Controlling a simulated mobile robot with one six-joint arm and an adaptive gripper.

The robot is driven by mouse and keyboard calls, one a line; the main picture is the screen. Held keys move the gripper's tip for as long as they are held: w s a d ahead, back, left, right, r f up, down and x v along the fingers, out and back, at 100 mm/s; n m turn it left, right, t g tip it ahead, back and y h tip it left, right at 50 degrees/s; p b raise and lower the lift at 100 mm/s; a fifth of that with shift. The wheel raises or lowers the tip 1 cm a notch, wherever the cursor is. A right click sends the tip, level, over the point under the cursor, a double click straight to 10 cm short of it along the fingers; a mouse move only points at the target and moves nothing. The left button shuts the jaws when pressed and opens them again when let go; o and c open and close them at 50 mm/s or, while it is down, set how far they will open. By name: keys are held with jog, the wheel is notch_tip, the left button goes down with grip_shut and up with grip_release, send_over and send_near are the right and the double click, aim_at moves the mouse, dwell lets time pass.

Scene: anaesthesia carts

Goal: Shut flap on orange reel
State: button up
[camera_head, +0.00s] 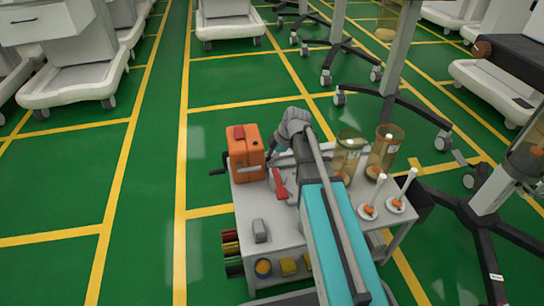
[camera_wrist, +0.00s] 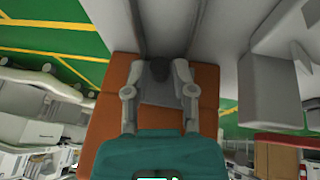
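The orange reel (camera_head: 246,158) stands upright at the far left corner of the cart top. It has a red piece on top and a dark crank on its left side. In the wrist view its orange-brown surface (camera_wrist: 208,95) fills the middle behind my gripper (camera_wrist: 158,72). The two fingers are apart, with a grey panel and a dark knob showing between them. I cannot tell whether the panel is the flap or whether the fingers touch it. In the head view my arm's end is just right of the reel, and the fingers are mostly hidden.
Two amber canisters (camera_head: 386,146) and two white-stemmed items (camera_head: 404,188) stand on the right.

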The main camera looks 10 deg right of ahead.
grip_shut()
jog(key=shift+f, duration=0.1)
jog(key=shift+f+y+b, duration=0.15)
jog(key=shift+y+b, duration=0.25)
jog(key=shift+b, duration=0.2)
jog(key=shift+a+y, duration=0.1)
jog(key=shift+y, duration=0.2)
jog(key=o, duration=0.5)
grip_release()
jog(key=shift+o, duration=0.2)
